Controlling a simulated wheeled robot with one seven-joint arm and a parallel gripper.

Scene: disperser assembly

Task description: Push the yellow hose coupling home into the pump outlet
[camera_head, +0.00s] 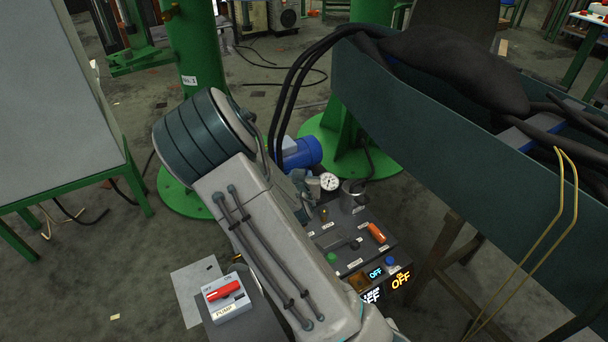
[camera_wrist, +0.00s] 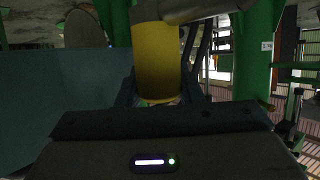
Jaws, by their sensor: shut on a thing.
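The yellow hose coupling (camera_wrist: 157,62) stands in the middle of the wrist view, between the fingers of my gripper (camera_wrist: 158,90), which is shut on it. A dark grey pipe-like part (camera_wrist: 190,10) meets or overlaps the coupling's upper end; I cannot tell whether they are joined or how far in the coupling sits. In the head view my arm hides my gripper and the coupling. The pump, with its blue motor (camera_head: 300,153), shows just right of my arm. I cannot pick out its outlet there.
A pressure gauge (camera_head: 329,182) and a control panel (camera_head: 352,246) with an orange handle stand close right of my arm. A box labelled PUMP (camera_head: 230,308) with a red switch is at lower left. A long dark green trough (camera_head: 430,105) fills the right. Black hoses (camera_head: 290,90) hang behind.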

